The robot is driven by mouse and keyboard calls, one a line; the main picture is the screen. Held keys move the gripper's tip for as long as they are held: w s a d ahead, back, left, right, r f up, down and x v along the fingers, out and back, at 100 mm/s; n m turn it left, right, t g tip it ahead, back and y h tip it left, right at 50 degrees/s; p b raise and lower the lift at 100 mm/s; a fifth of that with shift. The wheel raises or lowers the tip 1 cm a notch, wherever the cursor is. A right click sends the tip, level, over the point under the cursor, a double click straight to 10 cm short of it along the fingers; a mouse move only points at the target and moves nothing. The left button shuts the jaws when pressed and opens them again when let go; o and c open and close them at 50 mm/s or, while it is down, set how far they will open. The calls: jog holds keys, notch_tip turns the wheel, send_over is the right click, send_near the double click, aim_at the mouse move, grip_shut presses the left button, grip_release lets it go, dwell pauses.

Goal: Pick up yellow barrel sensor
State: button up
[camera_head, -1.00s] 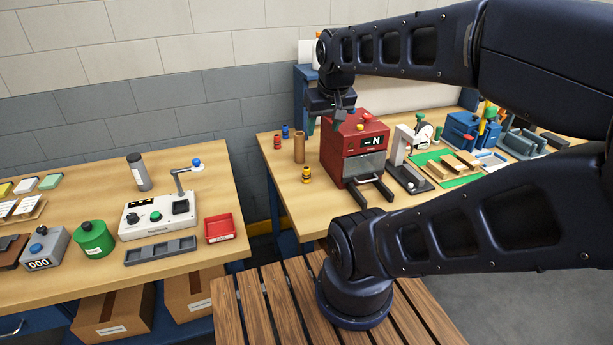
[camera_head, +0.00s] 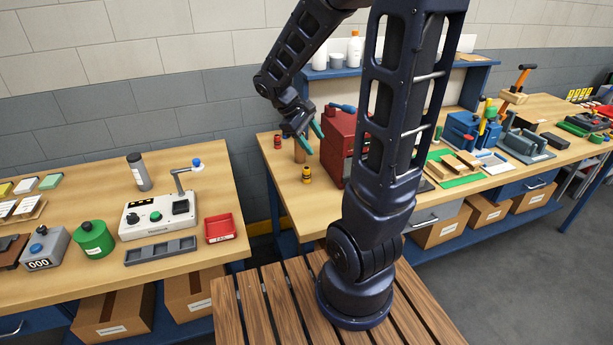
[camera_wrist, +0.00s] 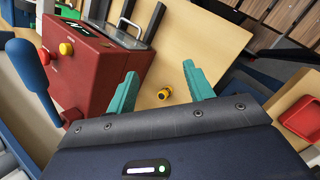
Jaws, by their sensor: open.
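The yellow barrel sensor (camera_head: 306,175) is a small yellow cylinder with dark bands, on the right workbench left of the red machine. In the wrist view the yellow barrel sensor (camera_wrist: 165,93) lies in the gap between the two teal fingers, beyond their tips. My gripper (camera_head: 309,136) is open and empty above the bench, over and slightly behind the sensor. Its spread fingers (camera_wrist: 160,80) also show in the wrist view. No finger appears to touch the sensor.
The red machine (camera_head: 338,145) stands close right of the sensor. A brown cylinder (camera_head: 299,152) and a small red barrel (camera_head: 278,141) stand behind it. The left workbench (camera_head: 80,180) holds a control box (camera_head: 157,216) and red tray (camera_head: 220,228). Bench in front of the sensor is clear.

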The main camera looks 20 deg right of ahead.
jog(key=w+a+f+n+h, duration=0.3)
jog(key=w+f+n+h, duration=0.25)
jog(key=w+f, duration=0.2)
jog(key=n+t+h, duration=0.2)
jog(key=n+h, duration=0.1)
jog(key=n, duration=0.2)
send_near(305, 168)
jog(key=shift+w+d+y, duration=0.25)
jog(key=shift+d, duration=0.65)
jog(key=shift+d+f, duration=0.2)
jog(key=shift+d, duration=0.1)
jog(key=x, duration=1)
jog(key=shift+s, duration=0.15)
jog(key=shift+c, duration=0.2)
jog(key=c, duration=1)
